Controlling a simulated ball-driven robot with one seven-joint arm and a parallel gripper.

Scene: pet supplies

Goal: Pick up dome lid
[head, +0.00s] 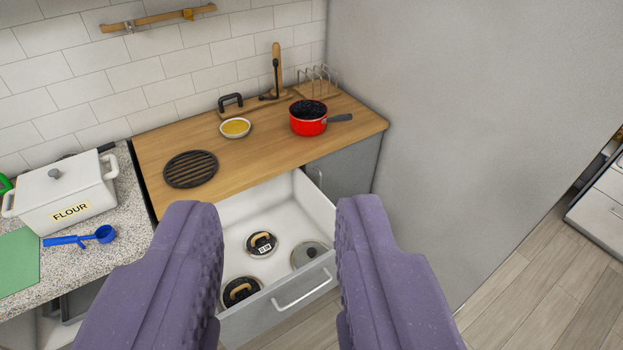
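An open white-lined drawer (231,212) under the wooden counter holds lids. One dark lid (251,250) with a wooden handle and a small white label lies near its middle. Another dark lid (230,297) with a wooden handle is partly cut off by the drawer front. A grey lid (309,256) with a small knob lies at the right. I cannot tell for sure which is the dome lid. My gripper (278,203) is open, its two purple fingers wide apart with nothing between them. It appears in front of the drawer, apart from the lids.
The wooden counter (272,151) carries a black slatted disc (190,169), a yellow-filled bowl (236,128) and a red pot (308,126). A grey wall (450,130) bounds the right; floor there is clear.

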